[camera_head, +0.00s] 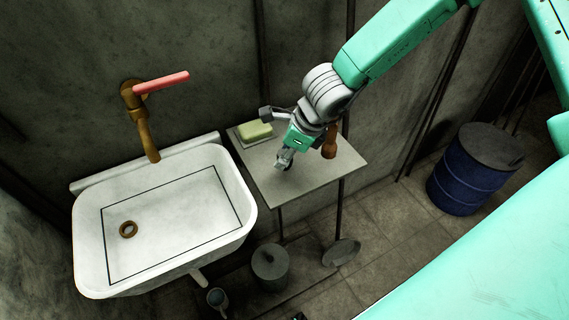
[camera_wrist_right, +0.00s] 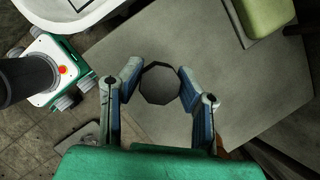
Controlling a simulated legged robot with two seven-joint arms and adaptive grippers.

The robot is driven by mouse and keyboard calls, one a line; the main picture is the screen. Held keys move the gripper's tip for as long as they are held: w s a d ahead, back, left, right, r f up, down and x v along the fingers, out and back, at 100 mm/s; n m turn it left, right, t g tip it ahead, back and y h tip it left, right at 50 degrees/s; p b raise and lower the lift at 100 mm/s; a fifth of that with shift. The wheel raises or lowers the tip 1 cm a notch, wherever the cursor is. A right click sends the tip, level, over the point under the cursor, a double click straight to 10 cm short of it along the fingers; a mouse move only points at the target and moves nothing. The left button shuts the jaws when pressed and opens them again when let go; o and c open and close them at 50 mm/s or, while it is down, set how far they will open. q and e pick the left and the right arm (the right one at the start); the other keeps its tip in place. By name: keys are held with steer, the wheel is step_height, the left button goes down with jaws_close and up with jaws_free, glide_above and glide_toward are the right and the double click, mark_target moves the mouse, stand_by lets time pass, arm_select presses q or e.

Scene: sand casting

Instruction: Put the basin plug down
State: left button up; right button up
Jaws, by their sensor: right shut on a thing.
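The basin plug (camera_wrist_right: 159,83) is a dark, many-sided disc between the fingertips of my right gripper (camera_wrist_right: 160,88) in the right wrist view. The gripper is shut on it, above the grey side table (camera_wrist_right: 215,55). In the head view my right gripper (camera_head: 283,150) points down over the table (camera_head: 333,165). The plug is mostly hidden there by the fingers, and I cannot tell whether it touches the tabletop. My left gripper is not in view.
Left of the table is a white basin (camera_head: 180,205) with a brass drain ring (camera_head: 128,229) and a tap (camera_head: 145,125). Green soap (camera_head: 256,130) sits at the table's back corner. A brown handle-like thing (camera_head: 330,142) shows beside the gripper. A blue barrel (camera_head: 462,180) stands right.

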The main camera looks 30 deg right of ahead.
steer(key=shift+f, duration=1.35)
steer(key=o, duration=1.2)
steer(key=shift+f, duration=0.1)
steer(key=shift+c, duration=0.2)
